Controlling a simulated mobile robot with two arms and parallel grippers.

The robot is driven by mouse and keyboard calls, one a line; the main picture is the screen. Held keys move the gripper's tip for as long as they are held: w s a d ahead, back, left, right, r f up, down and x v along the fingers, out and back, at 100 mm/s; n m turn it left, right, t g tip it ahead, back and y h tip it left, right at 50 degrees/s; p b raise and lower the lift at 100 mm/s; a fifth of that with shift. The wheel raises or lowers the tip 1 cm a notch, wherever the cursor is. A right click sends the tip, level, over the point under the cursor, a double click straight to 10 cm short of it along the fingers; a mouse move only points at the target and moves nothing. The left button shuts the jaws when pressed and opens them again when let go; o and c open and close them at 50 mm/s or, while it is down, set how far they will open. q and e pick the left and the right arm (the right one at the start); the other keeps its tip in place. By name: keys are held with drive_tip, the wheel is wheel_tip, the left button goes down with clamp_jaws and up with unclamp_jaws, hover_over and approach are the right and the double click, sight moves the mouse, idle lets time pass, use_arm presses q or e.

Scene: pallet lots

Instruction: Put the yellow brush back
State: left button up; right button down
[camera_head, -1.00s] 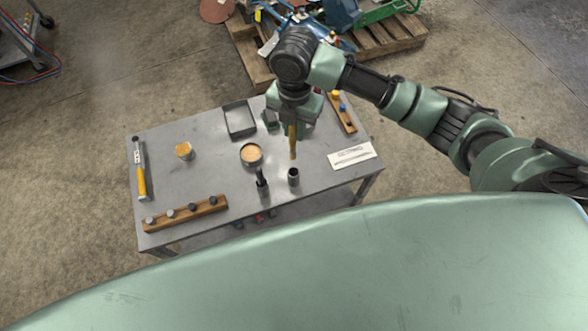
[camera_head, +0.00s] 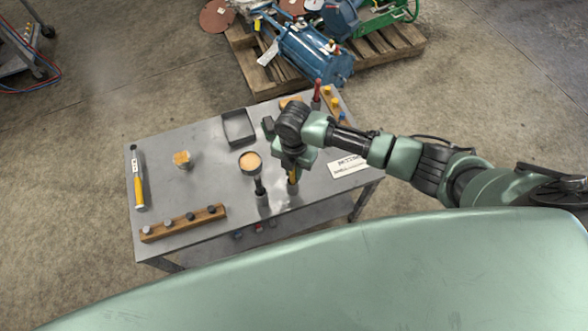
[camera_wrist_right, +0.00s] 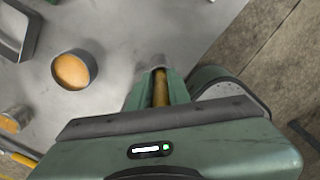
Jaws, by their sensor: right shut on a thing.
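My right gripper (camera_head: 292,168) is shut on the yellow brush (camera_head: 294,176), which points down upright over the table's near right part. In the right wrist view the brush's yellow shaft (camera_wrist_right: 160,90) runs between the fingers (camera_wrist_right: 160,84). A metal cup (camera_head: 292,189) stands right below it; the brush's lower end is at the cup's mouth, and I cannot tell how deep it sits. Beside it on the left, a second cup (camera_head: 263,199) holds a dark-handled brush (camera_head: 259,186). My left gripper is not in view.
The grey table (camera_head: 205,187) also bears a round tin of tan stuff (camera_head: 250,162), a black tray (camera_head: 238,127), a small yellow-topped jar (camera_head: 182,160), a yellow-handled tool (camera_head: 138,180), a wooden peg rack (camera_head: 184,222) and a white label card (camera_head: 345,165). A loaded pallet (camera_head: 385,45) stands behind.

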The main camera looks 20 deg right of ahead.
drive_tip(key=c, duration=1.3)
unclamp_jaws()
drive_tip(key=shift+f, duration=0.1)
drive_tip(key=shift+c, duration=0.2)
wheel_tip(320, 180, up, 12)
drive_tip(key=p, duration=0.1)
drive_tip(key=shift+r, duration=0.2)
